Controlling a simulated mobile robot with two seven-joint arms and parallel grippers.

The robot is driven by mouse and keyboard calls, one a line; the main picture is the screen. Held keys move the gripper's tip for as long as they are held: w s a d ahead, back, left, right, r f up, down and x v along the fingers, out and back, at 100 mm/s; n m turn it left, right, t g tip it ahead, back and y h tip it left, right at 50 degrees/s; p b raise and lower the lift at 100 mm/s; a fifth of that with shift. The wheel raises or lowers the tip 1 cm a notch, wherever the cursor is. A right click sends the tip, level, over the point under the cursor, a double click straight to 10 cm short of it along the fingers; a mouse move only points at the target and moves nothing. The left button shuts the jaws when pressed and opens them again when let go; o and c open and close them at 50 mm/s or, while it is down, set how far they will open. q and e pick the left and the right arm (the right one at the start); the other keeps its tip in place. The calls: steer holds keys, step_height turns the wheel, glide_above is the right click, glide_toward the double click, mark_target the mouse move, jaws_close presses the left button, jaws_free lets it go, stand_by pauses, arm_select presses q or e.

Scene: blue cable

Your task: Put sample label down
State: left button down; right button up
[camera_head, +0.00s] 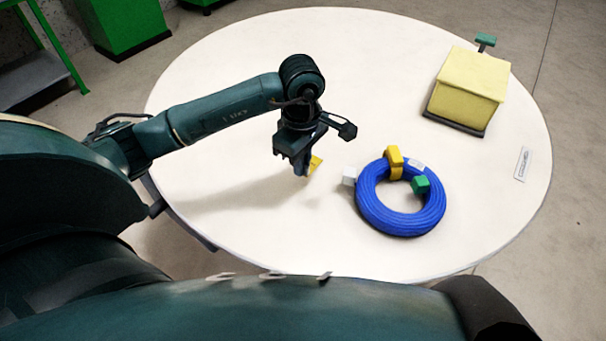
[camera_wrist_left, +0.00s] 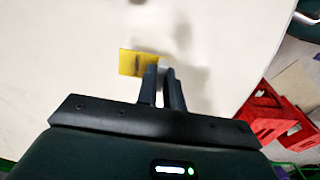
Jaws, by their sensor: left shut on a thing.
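The sample label, a small flat yellow piece (camera_head: 316,163), is at my left gripper (camera_head: 304,168) in the head view. It also shows in the left wrist view (camera_wrist_left: 137,63), sticking out to the left of the fingertips (camera_wrist_left: 165,78). My left gripper is shut on it over the left-middle part of the white table. The part of the label between the fingers is hidden. Whether the label touches the table is unclear. My right gripper is not in view.
A coiled blue cable (camera_head: 381,218) with a yellow clip (camera_head: 394,158), a green block (camera_head: 420,185) and a white connector (camera_head: 348,177) lies right of the gripper. A yellow box (camera_head: 472,82) stands at the back right. The round table (camera_head: 250,215) is clear around the gripper. Red crates (camera_wrist_left: 265,110) are beyond its edge.

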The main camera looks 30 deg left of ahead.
mark_target(302, 186)
arm_select(q)
steer(key=shift+f, duration=2.25)
steer(key=shift+f, duration=0.2)
steer(key=c, duration=1.5)
jaws_free()
steer(key=shift+c, duration=0.2)
step_height(302, 186, up, 12)
steer(key=shift+r, duration=0.25)
